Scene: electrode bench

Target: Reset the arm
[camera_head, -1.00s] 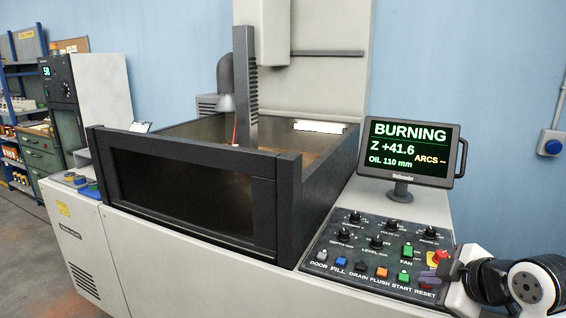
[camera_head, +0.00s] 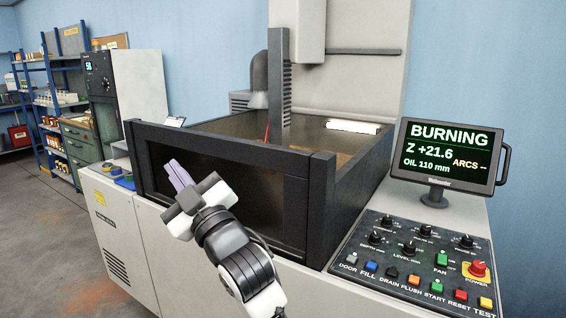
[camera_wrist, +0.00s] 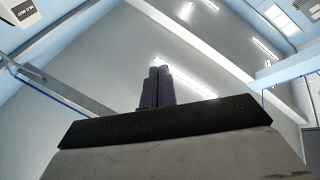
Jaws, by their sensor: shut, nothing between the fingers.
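My gripper (camera_head: 180,175) is in front of the dark window of the machine's tank (camera_head: 320,212), pointing up and to the left. Its two fingers are together with nothing between them. In the wrist view the closed fingers (camera_wrist: 157,87) point up toward the ceiling and touch no object. My arm comes in from the bottom of the head view and hides part of the tank's front.
The monitor (camera_head: 452,156) reads BURNING, Z +21.6, OIL 110 mm. The control panel (camera_head: 400,262) with knobs and coloured buttons is at the right. A grey cabinet (camera_head: 128,92) and shelves (camera_head: 62,100) stand at the left. Open floor (camera_head: 45,235) lies at the lower left.

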